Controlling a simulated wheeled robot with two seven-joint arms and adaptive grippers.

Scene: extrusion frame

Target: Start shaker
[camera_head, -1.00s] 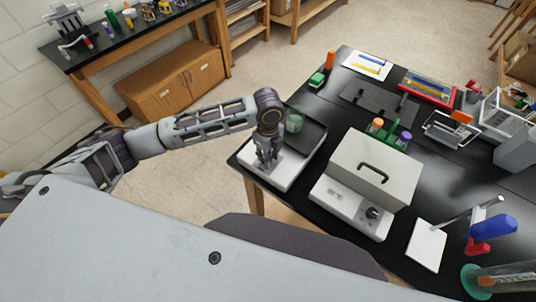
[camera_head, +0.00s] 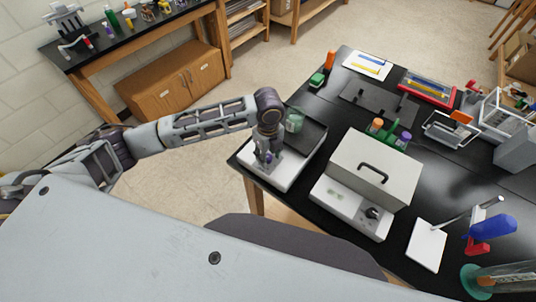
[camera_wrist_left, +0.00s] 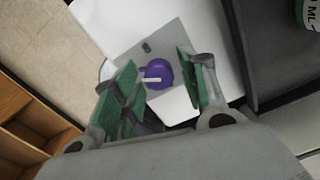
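The shaker (camera_head: 283,178) is a white box with a dark platform (camera_head: 311,137) on top, at the left edge of the black table. A greenish container (camera_head: 294,120) stands on the platform. My left gripper (camera_head: 266,163) points down over the shaker's front panel. In the left wrist view, a purple round knob (camera_wrist_left: 158,74) with a white mark sits on a grey panel (camera_wrist_left: 174,42). The green-padded fingers of my left gripper (camera_wrist_left: 161,92) are apart on either side of the knob, and no contact shows. My right gripper is not in view.
A white lidded box with a black handle (camera_head: 375,168) and a front dial stands just right of the shaker. A green rack (camera_head: 390,138) with capped tubes is behind it.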

